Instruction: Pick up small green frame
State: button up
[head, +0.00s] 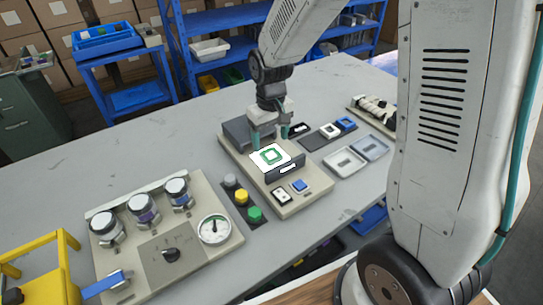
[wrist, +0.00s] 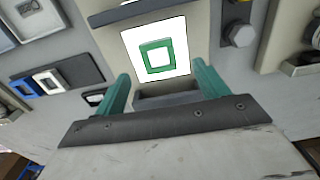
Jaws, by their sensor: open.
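The small green frame (head: 271,156) is a rounded square ring lying on a bright white panel (head: 256,159) of a beige machine. It also shows in the wrist view (wrist: 157,57), flat on the white panel (wrist: 183,66), with white showing through its middle. My gripper (head: 270,137) is above the machine, just behind the panel in the head view. In the wrist view its two teal fingers (wrist: 159,80) stand wide apart with nothing between them. The frame lies beyond the fingertips, roughly centred between them.
A dark bar (head: 286,169) edges the panel's front. Blue and white square frames (head: 345,123) lie on a dark strip to the right, near two shallow trays (head: 345,161). Bare table lies behind.

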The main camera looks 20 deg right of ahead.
aim_at(271, 156)
notch_tip(271, 156, down, 5)
jog(key=shift+w+d+f, duration=0.1)
jog(key=shift+f, duration=0.05)
jog(key=c, duration=1)
jog(key=shift+c, duration=0.2)
